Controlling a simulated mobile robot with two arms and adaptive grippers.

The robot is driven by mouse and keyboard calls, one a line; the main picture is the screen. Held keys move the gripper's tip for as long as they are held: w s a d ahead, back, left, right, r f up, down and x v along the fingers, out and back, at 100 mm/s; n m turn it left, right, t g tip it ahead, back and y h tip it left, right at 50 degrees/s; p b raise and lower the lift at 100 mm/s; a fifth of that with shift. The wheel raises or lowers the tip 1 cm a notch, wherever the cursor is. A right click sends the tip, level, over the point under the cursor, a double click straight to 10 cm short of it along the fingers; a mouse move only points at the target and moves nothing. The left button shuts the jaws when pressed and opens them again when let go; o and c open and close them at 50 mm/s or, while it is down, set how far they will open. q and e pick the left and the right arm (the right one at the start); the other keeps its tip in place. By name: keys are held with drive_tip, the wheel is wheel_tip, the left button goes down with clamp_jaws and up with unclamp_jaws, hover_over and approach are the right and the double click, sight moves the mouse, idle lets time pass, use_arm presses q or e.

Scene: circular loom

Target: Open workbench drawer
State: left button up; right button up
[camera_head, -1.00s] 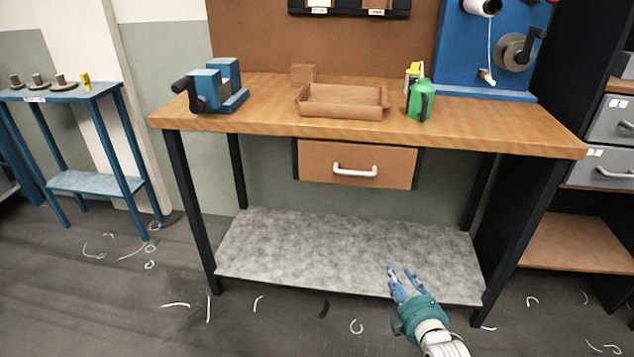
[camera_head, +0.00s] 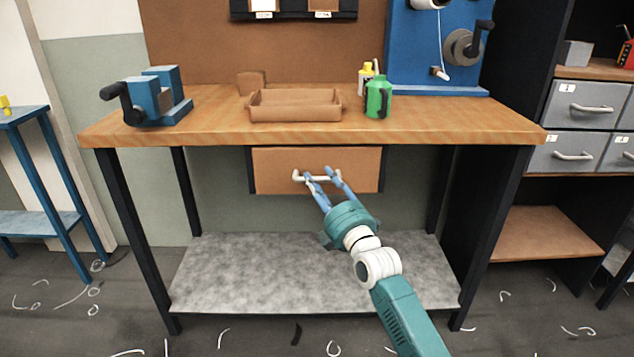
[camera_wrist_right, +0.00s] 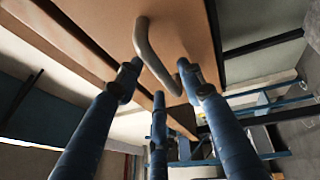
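The workbench drawer (camera_head: 275,172) is a brown front under the wooden workbench top (camera_head: 300,133). It looks shut. Its pale bar handle (camera_head: 301,177) is at the middle of the front. My right gripper (camera_head: 320,174) is at the handle with its blue fingers spread. In the right wrist view the handle (camera_wrist_right: 158,58) lies between the fingertips of my open gripper (camera_wrist_right: 158,85). I cannot tell whether a finger touches it. My left gripper is not in view.
On the bench top are a blue vise (camera_head: 155,97), a cardboard tray (camera_head: 295,106) and a green bottle (camera_head: 378,98). A grey lower shelf (camera_head: 250,275) spans the bench legs. Grey drawers (camera_head: 585,105) stand at the right. The floor in front is clear but for scraps.

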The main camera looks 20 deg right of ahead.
drive_tip(key=shift+x, duration=1)
clamp_jaws()
